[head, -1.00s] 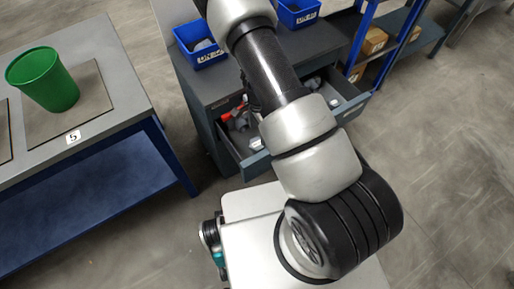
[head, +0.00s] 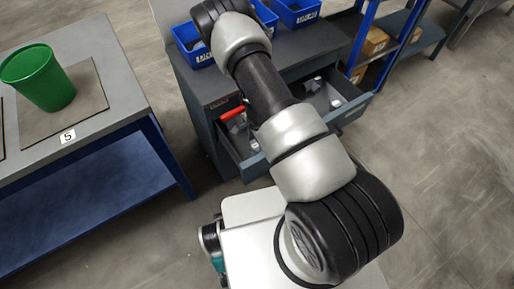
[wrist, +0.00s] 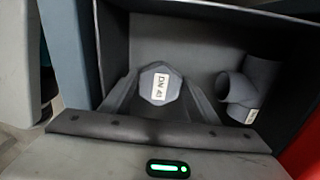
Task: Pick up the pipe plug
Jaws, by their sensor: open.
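The pipe plug (wrist: 172,90) is a grey, many-sided piece with a white "DN 40" label on its face. It is in an open drawer (wrist: 104,40) in the wrist view. My gripper (wrist: 160,79) is open, with one finger on each side of the plug. I cannot tell whether the fingers touch it. In the head view my arm hides the gripper and the plug.
A grey pipe fitting (wrist: 258,80) lies right of the plug, close to the drawer wall. The drawer (head: 247,165) is pulled out of a dark cabinet with blue bins (head: 297,14) on top. A green bucket (head: 40,80) stands on the left bench.

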